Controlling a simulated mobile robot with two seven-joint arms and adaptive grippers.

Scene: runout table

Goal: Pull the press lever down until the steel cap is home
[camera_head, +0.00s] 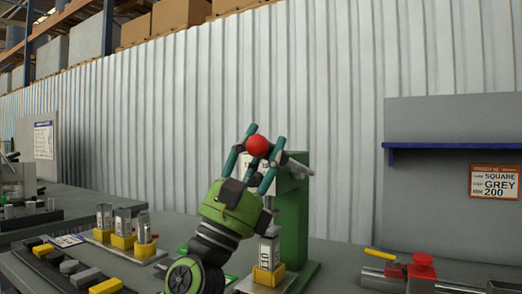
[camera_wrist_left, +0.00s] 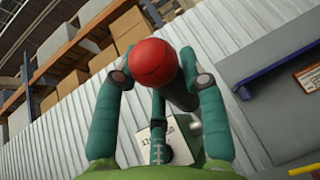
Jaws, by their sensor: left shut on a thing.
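The press (camera_head: 291,215) is a green column with a pale head and label, at the middle right of the bench in the head view. Its lever ends in a red ball knob (camera_head: 257,145), held high above the press. My left gripper (camera_head: 261,150) has its teal fingers closed around this knob. The wrist view shows the red knob (camera_wrist_left: 153,63) between the fingers, with the dark lever rod (camera_wrist_left: 184,94) behind it. A labelled grey piece (camera_head: 269,250) stands upright in a yellow holder below the press head. I cannot make out the steel cap separately. My right gripper is out of view.
Several similar pieces in yellow holders (camera_head: 123,227) stand on a plate left of my arm. A row of grey and yellow blocks (camera_head: 70,267) lies at the front left. A red-topped clamp (camera_head: 422,264) is at the right, below a grey panel with a blue ledge (camera_head: 450,146).

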